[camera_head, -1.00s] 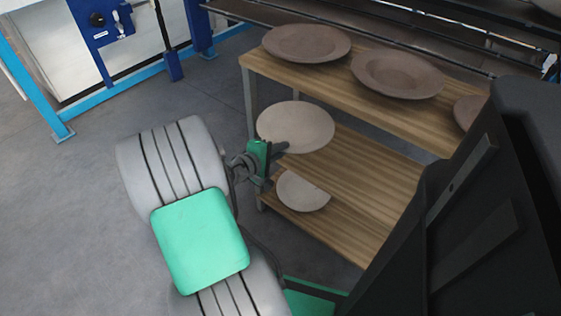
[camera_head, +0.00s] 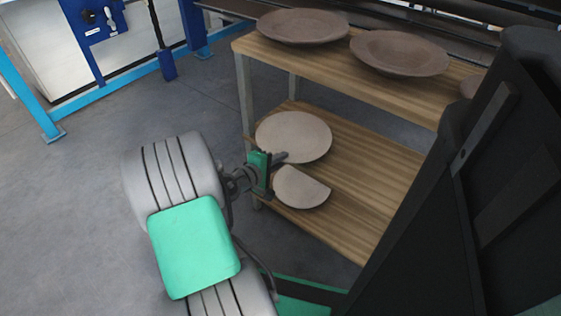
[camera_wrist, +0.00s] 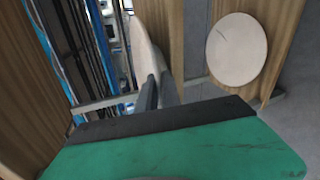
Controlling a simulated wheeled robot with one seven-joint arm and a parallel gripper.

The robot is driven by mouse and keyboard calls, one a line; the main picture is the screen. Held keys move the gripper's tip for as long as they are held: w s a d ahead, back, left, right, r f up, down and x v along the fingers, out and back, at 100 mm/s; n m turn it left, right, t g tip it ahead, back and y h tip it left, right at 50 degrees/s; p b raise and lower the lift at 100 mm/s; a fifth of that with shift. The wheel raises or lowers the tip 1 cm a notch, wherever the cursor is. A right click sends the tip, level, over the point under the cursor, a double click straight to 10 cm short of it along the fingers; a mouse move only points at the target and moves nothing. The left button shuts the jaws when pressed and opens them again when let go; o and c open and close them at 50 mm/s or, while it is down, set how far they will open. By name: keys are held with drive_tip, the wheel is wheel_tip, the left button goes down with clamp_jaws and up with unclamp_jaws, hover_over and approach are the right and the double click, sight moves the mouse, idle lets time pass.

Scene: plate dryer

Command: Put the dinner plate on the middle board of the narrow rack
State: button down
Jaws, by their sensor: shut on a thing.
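The dinner plate (camera_head: 293,137) is a pale, brownish round plate. My gripper (camera_head: 280,157) is shut on its near rim in the head view. The plate lies over the left end of the rack's middle board (camera_head: 365,160), roughly level. I cannot tell whether it touches the board. In the wrist view the held plate (camera_wrist: 143,45) shows nearly edge-on between the dark fingers (camera_wrist: 158,88). A similar plate (camera_head: 302,190) lies on the lower board (camera_head: 325,230), partly hidden by the middle board; it also shows in the wrist view (camera_wrist: 237,50).
The top board (camera_head: 345,52) overhangs the middle board and carries several darker plates (camera_head: 400,53). A metal leg (camera_head: 243,95) stands at the rack's left corner. The middle board is bare to the right of the held plate. Open grey floor (camera_head: 90,190) lies left.

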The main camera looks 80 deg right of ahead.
drive_tip(key=c, duration=1.9)
unclamp_jaws()
drive_tip(key=o, duration=0.4)
drive_tip(key=shift+c, duration=0.2)
